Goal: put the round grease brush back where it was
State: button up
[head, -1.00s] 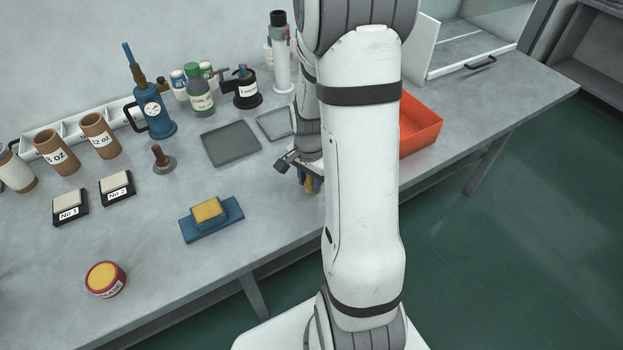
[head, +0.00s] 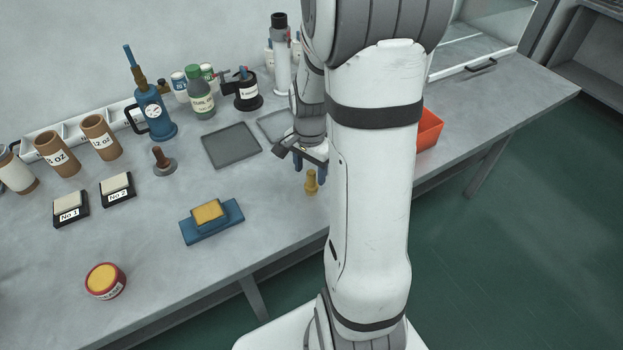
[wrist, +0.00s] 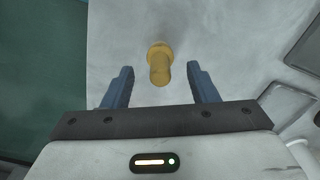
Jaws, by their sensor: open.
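A small yellow peg-like piece with a wider round collar (head: 311,182) stands on the bench just left of my arm. It looks like the round grease brush, but I cannot be sure. My gripper (head: 309,169) is open right above and behind it, one blue finger on each side. In the wrist view the yellow piece (wrist: 159,62) lies centred between the finger lines, with clear gaps to both fingertips (wrist: 160,70). It appears free of the jaws. A red tin with a yellow top, labelled grease (head: 105,280), stands at the front left.
A blue block with a yellow pad (head: 226,222) lies left of the gripper. Behind are a grey tray (head: 231,146), a brown-handled round tool (head: 163,161), bottles and a blue pump can (head: 154,112). An orange bin (head: 429,128) is partly behind my arm. Bench around the yellow piece is clear.

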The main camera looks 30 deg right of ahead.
notch_tip(320, 180, up, 7)
jog(key=shift+f, duration=0.2)
jog(key=s+a+r+n+t, duration=0.3)
jog(key=s+a+r+n, duration=0.5)
jog(key=s+a+n, duration=0.3)
jog(key=shift+s+a+n, duration=0.2)
jog(key=shift+s+n, duration=0.45)
jog(key=shift+n, duration=0.45)
jog(key=shift+r, duration=0.1)
